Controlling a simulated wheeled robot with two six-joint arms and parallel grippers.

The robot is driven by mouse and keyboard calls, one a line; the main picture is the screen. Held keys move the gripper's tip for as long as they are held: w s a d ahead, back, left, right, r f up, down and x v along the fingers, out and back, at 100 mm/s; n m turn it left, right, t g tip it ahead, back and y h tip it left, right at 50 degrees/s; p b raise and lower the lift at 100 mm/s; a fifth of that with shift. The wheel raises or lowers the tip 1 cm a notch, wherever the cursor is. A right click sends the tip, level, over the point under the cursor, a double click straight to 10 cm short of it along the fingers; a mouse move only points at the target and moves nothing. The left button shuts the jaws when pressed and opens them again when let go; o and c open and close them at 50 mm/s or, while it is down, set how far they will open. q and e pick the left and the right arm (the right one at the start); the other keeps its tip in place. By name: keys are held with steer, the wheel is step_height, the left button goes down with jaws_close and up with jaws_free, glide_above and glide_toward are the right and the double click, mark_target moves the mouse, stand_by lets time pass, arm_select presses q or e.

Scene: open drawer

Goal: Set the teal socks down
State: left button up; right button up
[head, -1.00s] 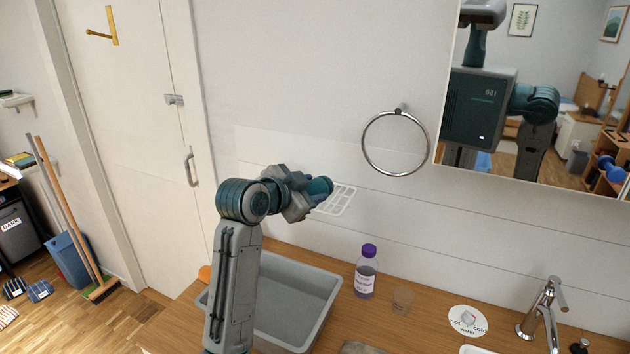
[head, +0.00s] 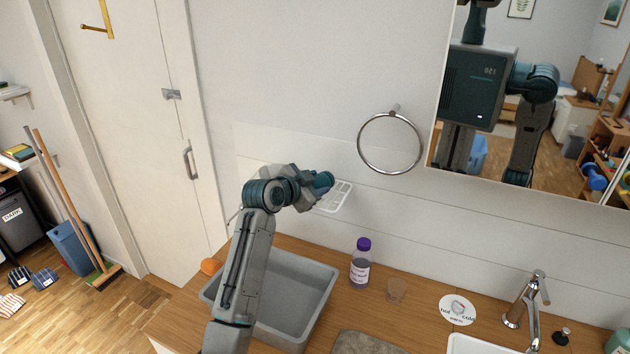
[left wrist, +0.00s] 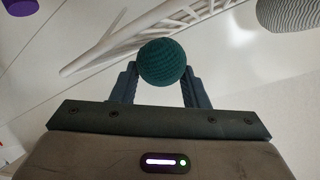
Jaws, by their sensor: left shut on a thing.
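The teal socks (left wrist: 162,62) are a rolled, knitted ball between the fingers of my left gripper (left wrist: 162,82) in the left wrist view. The fingers are shut on the ball from both sides. In the head view my left gripper (head: 312,188) is up by the wall, with the teal socks (head: 324,179) at its tip. It is in front of a white wire rack (head: 340,198) on the wall. I cannot tell whether the socks touch the rack. My right gripper is not in view.
A grey basin (head: 318,310) sits on the wooden counter below my arm, with an orange thing (head: 210,266) at its left. A towel ring (head: 362,150) hangs above.

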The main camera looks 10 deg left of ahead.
arm_select(q)
steer(key=shift+f, duration=0.25)
steer(key=o, duration=0.8)
steer(key=shift+o, duration=0.9)
steer(key=shift+r, duration=0.1)
